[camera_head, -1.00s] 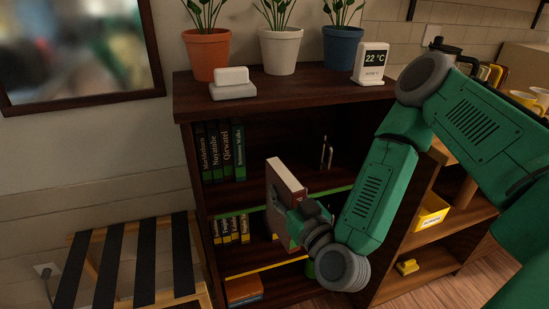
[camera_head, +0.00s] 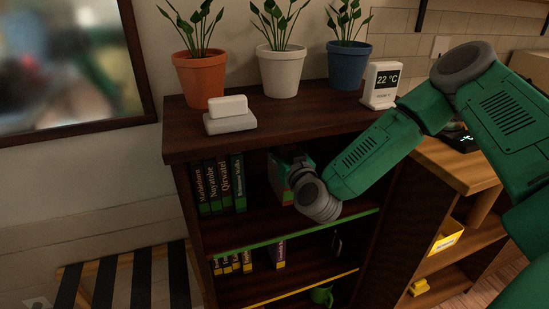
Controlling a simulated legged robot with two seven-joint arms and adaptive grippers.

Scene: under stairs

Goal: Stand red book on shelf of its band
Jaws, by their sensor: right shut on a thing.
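The red book (camera_head: 277,177) is upright inside the upper compartment of the dark bookcase, dim in the shadow and partly hidden by my right gripper (camera_head: 293,168). That gripper is shut on it. A little green shows low on the book. The shelf there has a green band (camera_head: 318,231) along its front edge; the shelf below has a yellow band (camera_head: 312,287). A row of dark books (camera_head: 222,186) with green lower ends stands left of the held book, with a gap between. I cannot tell whether the book's bottom touches the shelf. My left gripper is out of view.
The bookcase top (camera_head: 310,116) bears three potted plants, a white block on a grey base (camera_head: 229,115) and a temperature display (camera_head: 381,85). The middle shelf holds small yellow-ended books (camera_head: 231,264) and a purple book (camera_head: 278,253). A slatted bench (camera_head: 125,280) stands left.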

